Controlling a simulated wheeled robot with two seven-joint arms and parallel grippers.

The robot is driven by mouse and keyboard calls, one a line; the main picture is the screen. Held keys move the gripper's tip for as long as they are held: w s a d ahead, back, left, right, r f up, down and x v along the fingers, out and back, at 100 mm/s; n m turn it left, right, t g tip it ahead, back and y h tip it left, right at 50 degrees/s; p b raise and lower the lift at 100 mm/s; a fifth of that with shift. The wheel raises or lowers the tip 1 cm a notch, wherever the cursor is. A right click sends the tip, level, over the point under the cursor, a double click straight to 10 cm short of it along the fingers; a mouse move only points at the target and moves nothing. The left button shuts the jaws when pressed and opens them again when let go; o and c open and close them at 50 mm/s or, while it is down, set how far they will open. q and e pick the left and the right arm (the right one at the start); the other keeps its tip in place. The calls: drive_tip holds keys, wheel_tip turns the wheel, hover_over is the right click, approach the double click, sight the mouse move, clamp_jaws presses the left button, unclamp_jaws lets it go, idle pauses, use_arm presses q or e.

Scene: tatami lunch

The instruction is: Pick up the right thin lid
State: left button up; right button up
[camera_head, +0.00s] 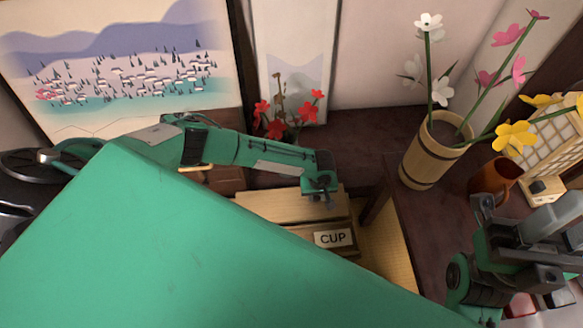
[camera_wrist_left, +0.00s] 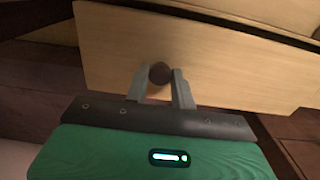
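A thin light-wood lid (camera_wrist_left: 215,55) with a round dark knob (camera_wrist_left: 160,73) fills the upper part of the left wrist view. My left gripper (camera_wrist_left: 160,84) has its two fingers on either side of the knob, and they appear to touch it. In the head view, my left gripper (camera_head: 320,197) is over the light-wood panels (camera_head: 275,206) behind a label reading CUP (camera_head: 333,239). Its fingertips are too small there to show the grip. Whether the lid is raised is unclear. My right gripper (camera_head: 512,232) is at the right, its opening unclear.
A wooden vase (camera_head: 432,152) with flowers and an orange cup (camera_head: 494,178) stand on the dark table (camera_head: 405,222) at right. Red flowers (camera_head: 275,126) are behind the left arm. My green body hides much of the lower left.

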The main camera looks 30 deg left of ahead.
use_arm(q)
clamp_jaws()
